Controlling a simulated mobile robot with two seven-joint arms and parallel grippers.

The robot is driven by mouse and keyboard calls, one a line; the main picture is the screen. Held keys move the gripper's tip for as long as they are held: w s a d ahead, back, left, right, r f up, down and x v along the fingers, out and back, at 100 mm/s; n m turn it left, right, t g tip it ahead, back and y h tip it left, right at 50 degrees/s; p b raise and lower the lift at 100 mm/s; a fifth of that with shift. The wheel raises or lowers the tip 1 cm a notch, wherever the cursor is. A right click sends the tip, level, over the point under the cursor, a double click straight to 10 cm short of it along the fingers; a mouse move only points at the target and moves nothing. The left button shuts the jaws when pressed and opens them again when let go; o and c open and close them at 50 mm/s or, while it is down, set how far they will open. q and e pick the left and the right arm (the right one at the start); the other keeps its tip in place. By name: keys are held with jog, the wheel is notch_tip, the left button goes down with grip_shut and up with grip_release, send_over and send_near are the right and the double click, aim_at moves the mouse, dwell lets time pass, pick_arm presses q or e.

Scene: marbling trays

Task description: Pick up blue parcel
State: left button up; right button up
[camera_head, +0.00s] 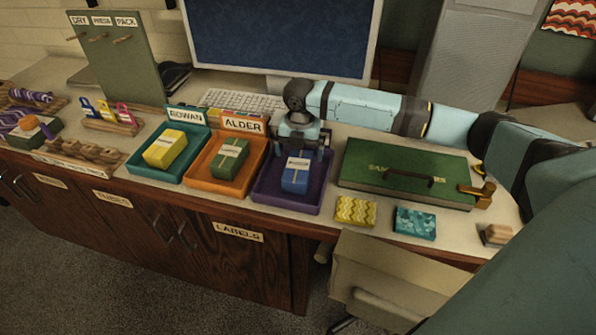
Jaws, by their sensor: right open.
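The blue parcel (297,178) lies in the purple tray (268,192) on the counter, with a pale label and tie on its top. My right gripper (301,154) points down over the back of the blue parcel, with its arm reaching in from the right. Its jaws are open. The fingertips are small and dark here, so I cannot tell whether they touch the parcel. My left gripper is out of view.
The orange ALDER tray (205,187) holds a green parcel (230,159). The teal ROWAN tray (143,171) holds a yellow parcel (165,149). A green case (400,158), a monitor (280,40) and two patterned packets (356,211) (415,223) stand nearby.

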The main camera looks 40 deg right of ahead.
aim_at(298, 165)
jog(key=f, duration=0.5)
jog(key=shift+w+a+f, duration=0.15)
jog(key=shift+a+f, duration=0.05)
jog(key=shift+f, duration=0.2)
jog(key=c, duration=1)
jog(key=shift+r, duration=0.1)
jog(key=shift+c, duration=0.8)
jog(key=shift+r, duration=0.1)
